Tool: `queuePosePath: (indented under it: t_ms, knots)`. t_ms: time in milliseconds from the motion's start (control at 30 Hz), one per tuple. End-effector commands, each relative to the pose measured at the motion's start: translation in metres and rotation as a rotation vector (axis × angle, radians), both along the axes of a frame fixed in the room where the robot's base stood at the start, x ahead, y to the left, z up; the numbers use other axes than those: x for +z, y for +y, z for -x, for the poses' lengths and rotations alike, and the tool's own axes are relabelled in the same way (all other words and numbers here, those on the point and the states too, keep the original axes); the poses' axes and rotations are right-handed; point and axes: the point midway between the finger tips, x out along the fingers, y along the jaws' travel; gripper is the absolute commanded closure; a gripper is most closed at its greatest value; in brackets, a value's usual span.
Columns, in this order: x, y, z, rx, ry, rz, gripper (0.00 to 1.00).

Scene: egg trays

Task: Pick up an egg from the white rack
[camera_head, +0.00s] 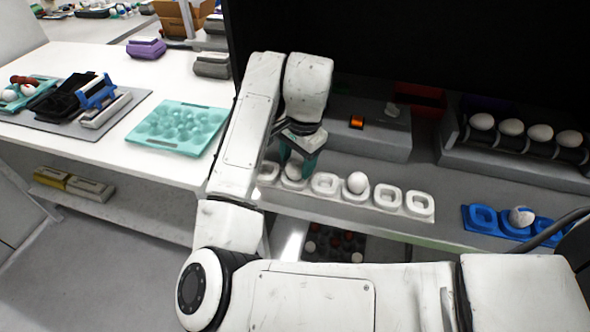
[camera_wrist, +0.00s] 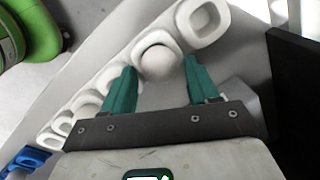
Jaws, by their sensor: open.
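The white rack (camera_head: 324,184) is a row of cups on a ledge; it also shows in the wrist view (camera_wrist: 223,17). One white egg (camera_head: 293,169) sits in a cup near its left end, and another egg (camera_head: 357,183) sits in a cup further right. My gripper (camera_head: 300,160) is at the left egg. In the wrist view its two green fingers (camera_wrist: 157,78) are open, one on either side of an egg (camera_wrist: 158,58) that still rests in its cup. I cannot tell whether either finger touches it.
A blue rack (camera_head: 482,218) with an egg (camera_head: 521,216) lies to the right. Several eggs sit on a grey roller holder (camera_head: 520,150) behind. A grey box (camera_head: 365,142) with an orange button stands behind the white rack. A teal egg tray (camera_head: 177,128) lies on the left table.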

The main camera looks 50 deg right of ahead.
Motion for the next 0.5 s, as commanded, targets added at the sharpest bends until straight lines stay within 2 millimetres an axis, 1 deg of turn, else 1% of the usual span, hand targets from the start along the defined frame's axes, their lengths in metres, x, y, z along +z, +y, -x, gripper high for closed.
queuePosePath:
  t_ms: [33, 167, 400, 433, 500]
  knots:
    - [-0.007, 0.000, -0.001, 0.002, 0.002, 0.000, 0.41]
    - [-0.017, 0.000, -0.002, 0.001, 0.000, 0.000, 0.41]
    - [-0.020, 0.000, -0.003, 0.000, -0.001, 0.001, 0.41]
    - [-0.020, 0.000, -0.003, 0.000, -0.001, 0.001, 0.42]
    - [-0.019, 0.000, -0.002, 0.000, -0.001, 0.001, 0.48]
